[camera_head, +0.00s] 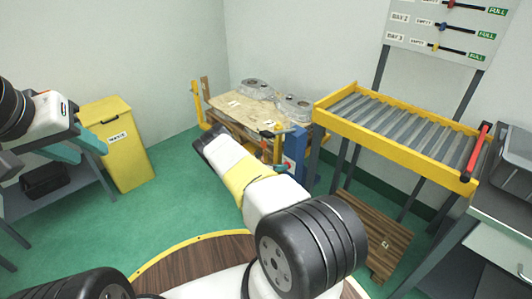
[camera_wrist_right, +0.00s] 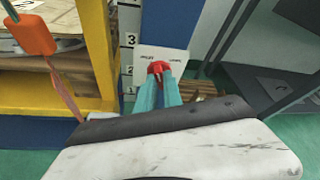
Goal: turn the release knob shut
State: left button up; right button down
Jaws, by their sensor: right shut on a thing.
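The release knob (camera_wrist_right: 158,67) is red and sits on a white plate (camera_wrist_right: 174,55) on a blue post, as the right wrist view shows. Small print stands on either side of it, too small to read surely. My right gripper (camera_wrist_right: 159,76) has its two teal fingers closed on the knob; the fingertips cover its lower part. In the head view my right forearm reaches toward the blue post (camera_head: 294,152), and I cannot make out the knob there. My left gripper (camera_head: 78,148) is at the left with its teal fingers apart and nothing between them.
A yellow-framed lift table (camera_head: 222,110) with grey castings (camera_head: 256,87) stands by the post. An orange-handled lever (camera_wrist_right: 33,36) is left of the knob. A roller conveyor (camera_head: 400,125) is to the right, a yellow bin (camera_head: 118,160) to the left. Green floor lies between.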

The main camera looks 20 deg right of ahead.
jog(key=shift+w+a+f+n+g+h, duration=0.1)
jog(key=shift+n+g+h, duration=0.3)
jog(key=shift+n, duration=0.35)
jog(key=shift+w+f+n+g+h, duration=0.1)
jog(key=shift+n+g+h, duration=0.25)
jog(key=shift+n, duration=0.4)
jog(key=shift+r, duration=0.1)
jog(key=c, duration=1.5)
grip_release()
jog(key=v, duration=0.7)
jog(key=shift+a+r, duration=0.15)
jog(key=shift+a, duration=0.25)
